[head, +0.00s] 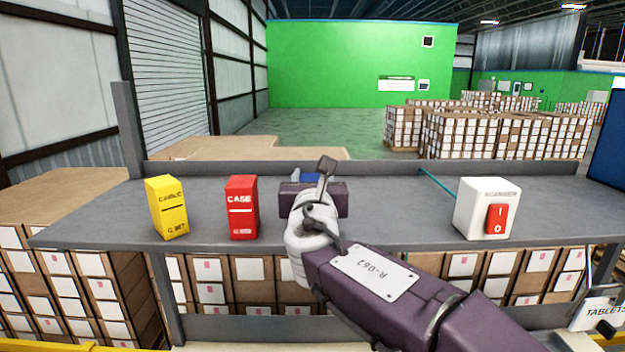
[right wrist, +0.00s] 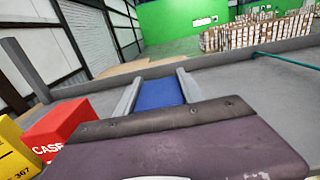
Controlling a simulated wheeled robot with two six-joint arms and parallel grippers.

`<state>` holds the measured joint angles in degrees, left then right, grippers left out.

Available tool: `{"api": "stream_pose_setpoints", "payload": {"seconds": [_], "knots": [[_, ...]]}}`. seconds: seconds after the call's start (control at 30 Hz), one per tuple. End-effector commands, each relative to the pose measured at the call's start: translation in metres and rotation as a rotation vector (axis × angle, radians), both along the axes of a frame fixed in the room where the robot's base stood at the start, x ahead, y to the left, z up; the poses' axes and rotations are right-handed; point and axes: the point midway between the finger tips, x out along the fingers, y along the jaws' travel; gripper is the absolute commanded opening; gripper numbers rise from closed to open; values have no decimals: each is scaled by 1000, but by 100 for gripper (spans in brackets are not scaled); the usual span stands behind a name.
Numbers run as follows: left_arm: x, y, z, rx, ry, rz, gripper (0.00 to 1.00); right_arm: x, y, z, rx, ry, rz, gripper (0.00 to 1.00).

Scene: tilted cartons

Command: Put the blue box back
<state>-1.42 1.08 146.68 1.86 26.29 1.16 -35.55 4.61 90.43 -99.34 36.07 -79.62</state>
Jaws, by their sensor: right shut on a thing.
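The blue box (head: 309,177) is mostly hidden behind my right gripper (head: 313,187) in the head view; only a small blue patch shows. In the right wrist view, the blue box (right wrist: 160,94) sits between the two grey fingers of the right gripper (right wrist: 158,92), which are shut on its sides. The box is over the grey shelf top (head: 400,205); I cannot tell whether its underside touches it. My left gripper is not in view.
A yellow box (head: 168,208) and a red box (head: 241,208) stand left of my right gripper. A white scanner box (head: 487,208) with a red switch stands at right. A raised rim (head: 220,167) runs along the back. Shelf room between gripper and scanner is clear.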

Motion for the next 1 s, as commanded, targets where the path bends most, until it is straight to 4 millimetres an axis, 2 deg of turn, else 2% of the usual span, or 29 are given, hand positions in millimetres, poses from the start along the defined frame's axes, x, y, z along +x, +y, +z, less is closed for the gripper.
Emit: {"api": "stream_pose_setpoints", "payload": {"seconds": [0.03,0.07,0.1,0.13,0.43,0.53,1.0], "knots": [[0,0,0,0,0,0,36,0,0,0,0,-1,0,0],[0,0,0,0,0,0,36,0,0,0,0,0,0,51],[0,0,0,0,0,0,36,0,0,0,0,0,0,62],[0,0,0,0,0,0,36,0,0,0,0,0,0,67],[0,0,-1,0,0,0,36,-1,0,0,0,0,0,67],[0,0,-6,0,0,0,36,-8,1,-2,2,-1,2,67],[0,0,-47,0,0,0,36,-103,1,-6,2,0,5,67]]}}
